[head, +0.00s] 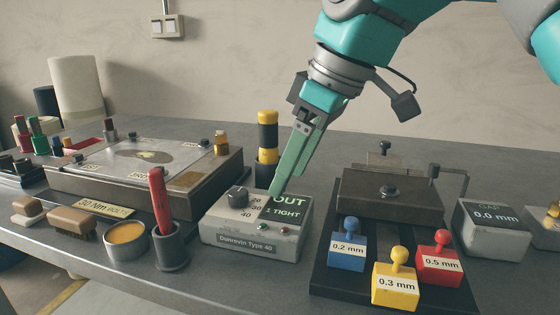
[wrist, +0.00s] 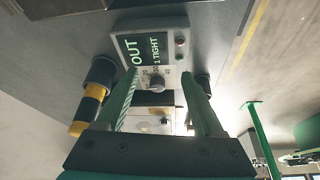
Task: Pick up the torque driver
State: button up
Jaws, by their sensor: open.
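A yellow-and-black banded handle, which looks like the torque driver (head: 267,132), stands upright in a dark cup (head: 266,175) behind the grey Dunrevin box. In the wrist view the banded handle (wrist: 86,108) lies just outside the left finger, not between the fingers. My gripper (head: 276,192) points down over the grey box, in front of and to the right of the handle. In the wrist view my gripper (wrist: 160,88) has its green fingers spread apart with nothing held. How far the fingertips are above the box is hard to tell.
The grey box (head: 255,232) with a dial and an OUT display is under my gripper. A red-handled tool (head: 160,200) stands in a grey cup to the left. Blue, yellow and red gauge blocks (head: 395,285) sit on a black tray at right. A flat fixture (head: 140,170) fills the left.

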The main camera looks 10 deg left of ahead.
aim_at(269, 152)
jog(key=k+l, duration=0.1)
jog(key=k, duration=0.85)
